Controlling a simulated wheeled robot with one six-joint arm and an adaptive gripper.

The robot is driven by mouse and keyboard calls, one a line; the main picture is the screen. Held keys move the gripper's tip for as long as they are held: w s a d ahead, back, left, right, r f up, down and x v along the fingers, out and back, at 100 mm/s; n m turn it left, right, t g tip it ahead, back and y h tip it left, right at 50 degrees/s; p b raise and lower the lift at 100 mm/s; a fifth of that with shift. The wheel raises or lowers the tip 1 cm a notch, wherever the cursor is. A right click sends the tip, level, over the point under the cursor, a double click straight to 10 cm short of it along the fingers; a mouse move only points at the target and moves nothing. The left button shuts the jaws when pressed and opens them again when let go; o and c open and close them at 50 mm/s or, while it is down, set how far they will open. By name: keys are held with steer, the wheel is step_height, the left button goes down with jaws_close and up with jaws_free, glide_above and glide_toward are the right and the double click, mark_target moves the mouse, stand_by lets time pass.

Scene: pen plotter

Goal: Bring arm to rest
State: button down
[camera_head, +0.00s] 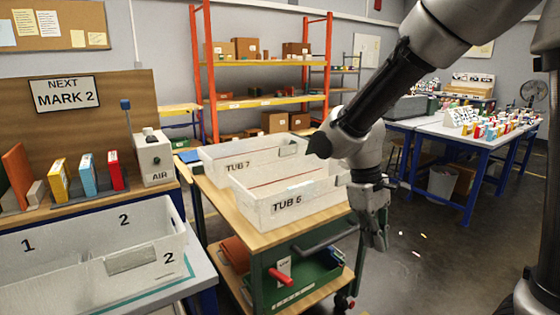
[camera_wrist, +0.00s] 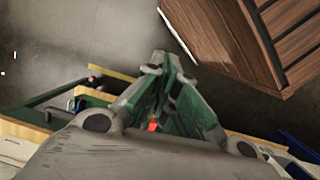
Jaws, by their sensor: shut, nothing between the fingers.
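My arm comes in from the top right of the head view and hangs folded beside the cart. My gripper (camera_head: 379,243) points down at the right side of the cart's wooden top (camera_head: 270,232). It is shut and holds nothing. In the wrist view, my gripper's fingers (camera_wrist: 158,62) meet at their tips. Beyond them lie the cart's edge, a green tray and the floor.
Tub 6 (camera_head: 287,204) and Tub 7 (camera_head: 240,160) stand on the cart close to my arm. A white bin (camera_head: 130,262) with numbered compartments sits front left. A blue-legged table (camera_head: 478,140) stands back right. The floor (camera_head: 430,240) between is mostly clear.

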steer(key=s+d+r+m+t+y, duration=0.2)
steer(key=s+d+r+m+t, duration=0.4)
steer(key=s+d+r, duration=0.5)
steer(key=d+r+m, duration=0.1)
steer(key=d, duration=0.3)
steer(key=shift+d+r, duration=0.2)
steer(key=shift+r, duration=0.2)
